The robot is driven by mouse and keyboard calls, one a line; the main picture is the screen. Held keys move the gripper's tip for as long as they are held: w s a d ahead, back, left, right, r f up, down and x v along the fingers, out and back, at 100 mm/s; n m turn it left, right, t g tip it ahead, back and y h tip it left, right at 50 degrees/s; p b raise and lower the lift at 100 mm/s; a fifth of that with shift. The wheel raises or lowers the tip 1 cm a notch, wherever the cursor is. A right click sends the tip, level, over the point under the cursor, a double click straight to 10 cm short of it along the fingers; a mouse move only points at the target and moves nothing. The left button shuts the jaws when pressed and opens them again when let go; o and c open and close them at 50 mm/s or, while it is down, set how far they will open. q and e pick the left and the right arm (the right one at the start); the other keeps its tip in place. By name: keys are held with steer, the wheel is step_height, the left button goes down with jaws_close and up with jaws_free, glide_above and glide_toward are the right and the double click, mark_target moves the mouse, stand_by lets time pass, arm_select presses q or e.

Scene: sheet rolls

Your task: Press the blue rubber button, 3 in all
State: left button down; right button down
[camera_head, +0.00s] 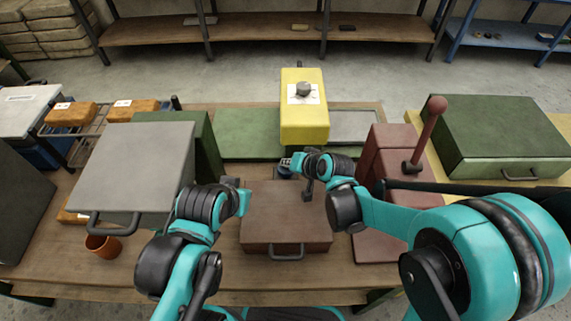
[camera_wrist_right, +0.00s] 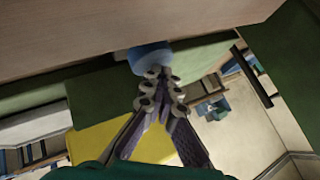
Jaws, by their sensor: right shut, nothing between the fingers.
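The blue rubber button (camera_wrist_right: 150,57) shows in the wrist view as a smooth pale-blue dome against a brownish surface. My right gripper (camera_wrist_right: 158,84) is shut and empty, its fingertips right at the dome's edge; I cannot tell whether they touch or press it. A small blue part (camera_head: 284,168) shows beside my right wrist there, too small to identify surely. My left arm reaches in at lower left; its gripper (camera_head: 236,187) is small and its fingers are unclear.
A yellow box (camera_head: 304,122) with a grey knob stands at the back. A red-brown lever unit (camera_head: 395,175) stands at right, close to my right arm. A grey box (camera_head: 140,165) and an orange cup (camera_head: 104,246) are at left.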

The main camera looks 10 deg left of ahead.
steer(key=shift+r+p, duration=0.95)
steer(key=shift+r, duration=0.4)
steer(key=shift+r+p, duration=1.95)
steer(key=shift+r, duration=0.5)
